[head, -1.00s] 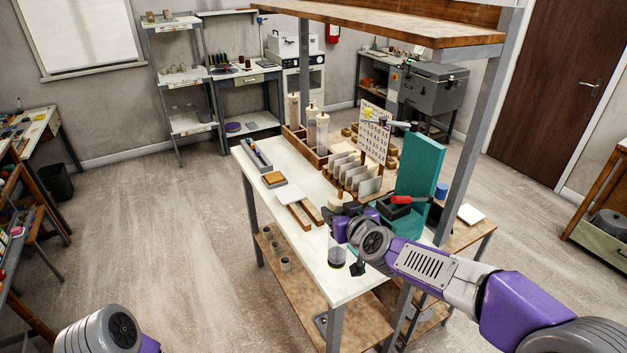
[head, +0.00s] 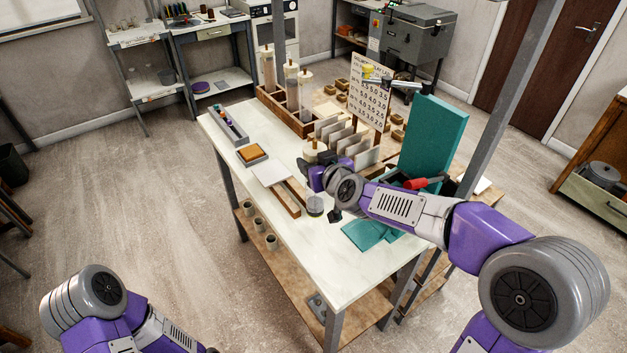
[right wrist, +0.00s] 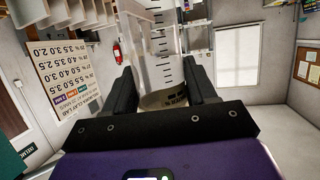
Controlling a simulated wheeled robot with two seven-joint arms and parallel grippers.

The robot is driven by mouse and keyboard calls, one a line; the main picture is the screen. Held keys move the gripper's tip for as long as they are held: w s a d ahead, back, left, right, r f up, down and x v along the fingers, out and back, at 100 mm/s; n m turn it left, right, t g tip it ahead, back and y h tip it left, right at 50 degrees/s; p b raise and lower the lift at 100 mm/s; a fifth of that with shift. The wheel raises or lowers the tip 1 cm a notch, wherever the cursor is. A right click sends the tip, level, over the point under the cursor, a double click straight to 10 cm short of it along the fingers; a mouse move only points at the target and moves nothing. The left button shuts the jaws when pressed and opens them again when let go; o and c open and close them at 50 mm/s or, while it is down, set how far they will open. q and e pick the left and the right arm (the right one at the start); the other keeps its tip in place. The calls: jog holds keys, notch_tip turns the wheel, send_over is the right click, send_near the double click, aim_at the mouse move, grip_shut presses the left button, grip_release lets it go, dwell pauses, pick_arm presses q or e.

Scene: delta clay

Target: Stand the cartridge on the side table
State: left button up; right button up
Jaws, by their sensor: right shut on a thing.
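The cartridge (head: 314,204) is a clear, upright cylinder with a dark band at its lower end. My right gripper (head: 319,189) is shut around it, over the white worktop; I cannot tell whether its bottom touches. In the right wrist view the cartridge (right wrist: 165,60) shows black graduation marks between the two dark fingers of my right gripper (right wrist: 165,88). A wooden surface (head: 487,195) shows beyond the white table at the right, mostly hidden; I cannot tell whether it is the side table. My left arm shows at the lower left, its gripper out of clear view.
The white table (head: 335,262) has clear room at its front. A wooden rack (head: 285,108) holds similar clear cylinders. A number chart (head: 369,90) stands behind.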

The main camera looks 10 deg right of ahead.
jog(key=shift+f+b, duration=1.3)
jog(key=shift+f, duration=0.9)
jog(key=shift+f, duration=0.2)
jog(key=o, duration=1.4)
jog(key=shift+o, duration=0.2)
jog(key=p+v, duration=0.2)
jog(key=v, duration=1)
jog(key=shift+p, duration=0.35)
